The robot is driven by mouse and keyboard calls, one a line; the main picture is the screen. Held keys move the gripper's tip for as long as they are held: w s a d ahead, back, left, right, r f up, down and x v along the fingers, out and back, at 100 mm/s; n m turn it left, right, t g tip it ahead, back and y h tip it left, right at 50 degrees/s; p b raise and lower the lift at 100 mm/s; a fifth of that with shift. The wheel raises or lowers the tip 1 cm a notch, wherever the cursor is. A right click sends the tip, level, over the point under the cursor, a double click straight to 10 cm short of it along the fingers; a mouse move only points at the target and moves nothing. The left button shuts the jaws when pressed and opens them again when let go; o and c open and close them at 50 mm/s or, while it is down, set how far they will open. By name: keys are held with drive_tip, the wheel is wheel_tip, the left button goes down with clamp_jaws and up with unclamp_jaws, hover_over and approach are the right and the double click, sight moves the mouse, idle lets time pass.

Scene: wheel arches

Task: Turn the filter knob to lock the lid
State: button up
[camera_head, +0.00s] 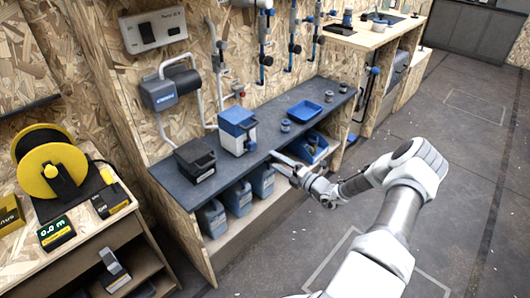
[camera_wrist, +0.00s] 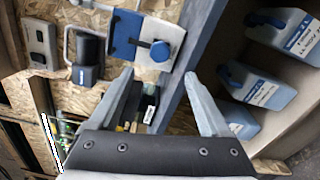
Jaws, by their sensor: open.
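The filter unit (camera_head: 237,124) is a blue and white box on the dark shelf top, left of my gripper in the head view. Its round dark-blue knob (camera_head: 250,145) faces outward on the lower front. In the wrist view the unit (camera_wrist: 124,36) is at upper middle, and its knob (camera_wrist: 160,51) shows just beyond the fingers. My gripper (camera_head: 276,160) is at the shelf's front edge, right of the knob. In the wrist view my gripper (camera_wrist: 158,79) is open, with nothing between its fingers and the knob ahead, apart from them. The lid's fit is too small to judge.
A black box (camera_head: 195,159) stands left of the unit on the shelf top (camera_head: 262,133). The floor (camera_head: 460,190) at right is clear.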

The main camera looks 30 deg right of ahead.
drive_tip(key=v, duration=0.6)
drive_tip(key=shift+s+p, duration=0.35)
